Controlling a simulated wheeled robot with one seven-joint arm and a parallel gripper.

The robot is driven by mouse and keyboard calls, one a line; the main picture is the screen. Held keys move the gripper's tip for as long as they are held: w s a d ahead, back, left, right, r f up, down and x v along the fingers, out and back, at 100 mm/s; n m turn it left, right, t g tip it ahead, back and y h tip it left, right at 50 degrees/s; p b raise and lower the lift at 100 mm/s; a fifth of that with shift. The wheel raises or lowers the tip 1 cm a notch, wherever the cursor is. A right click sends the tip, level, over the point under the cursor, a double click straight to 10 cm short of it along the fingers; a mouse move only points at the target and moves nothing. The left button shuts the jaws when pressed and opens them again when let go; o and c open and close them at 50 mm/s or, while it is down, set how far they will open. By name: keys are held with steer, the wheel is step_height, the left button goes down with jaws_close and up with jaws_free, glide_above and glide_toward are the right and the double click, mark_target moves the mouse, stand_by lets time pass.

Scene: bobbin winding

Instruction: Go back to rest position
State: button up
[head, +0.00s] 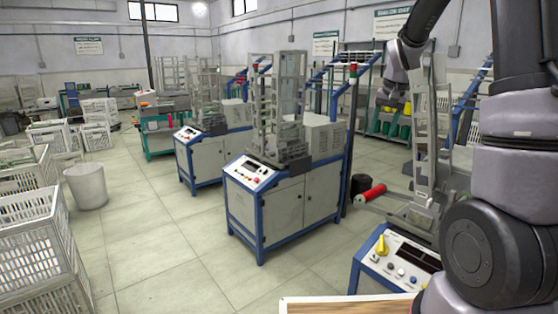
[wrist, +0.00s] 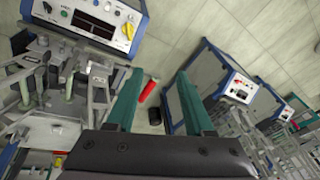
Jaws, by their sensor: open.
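My gripper (wrist: 158,72) shows in the wrist view as two teal fingers spread wide apart, with nothing between their tips. In the head view my arm reaches up at the right and bends down above the right-hand machine; the fingers cannot be made out there. A red cylinder (head: 373,192) with a pale end is beside that machine (head: 398,262). The red cylinder also shows in the wrist view (wrist: 149,91), beyond the fingers and apart from them. A black cylinder (head: 360,184) is close by it; whether they touch is unclear.
A blue-framed machine (head: 268,205) stands mid-floor, with another (head: 207,152) behind it. White crates (head: 32,240) and a white bin (head: 86,186) are at the left. A wooden-topped surface (head: 345,305) is at the bottom edge. The tiled floor (head: 165,240) between is clear.

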steer(key=s+a+r+t, duration=0.2)
steer(key=s+a+r, duration=0.2)
steer(key=s+r, duration=0.75)
steer(key=s+a+n+t+y, duration=0.1)
steer(key=s+a+t, duration=0.1)
steer(key=s, duration=1.4)
steer(key=shift+s+a+r, duration=0.15)
steer(key=shift+a+r, duration=0.05)
steer(key=shift+a, duration=0.25)
steer(key=shift+y, duration=0.3)
